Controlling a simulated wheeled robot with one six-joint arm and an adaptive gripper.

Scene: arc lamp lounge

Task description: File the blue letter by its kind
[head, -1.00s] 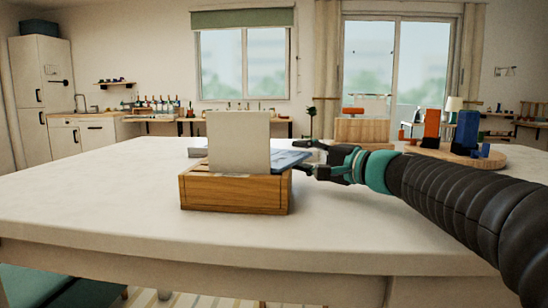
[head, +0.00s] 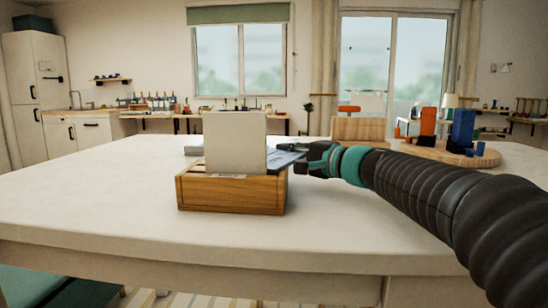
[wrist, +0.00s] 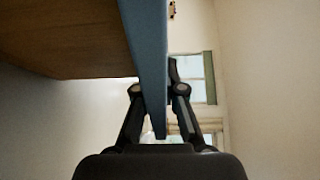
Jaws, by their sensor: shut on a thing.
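The blue letter (head: 285,158) sticks out from the right side of a wooden box (head: 230,194), partly hidden behind a pale upright panel (head: 235,143) that stands in the box. My gripper (head: 303,158) is at the letter's right end, just right of the box, and is shut on it. In the wrist view the letter (wrist: 146,45) is a narrow blue strip seen edge-on between the two fingers (wrist: 157,92). How the letter sits inside the box is hidden.
A pale flat stack (head: 194,150) lies behind the box. A wooden holder (head: 360,128) and a round board (head: 488,158) with orange and blue blocks stand at the back right. The white table (head: 90,205) is clear at left and in front.

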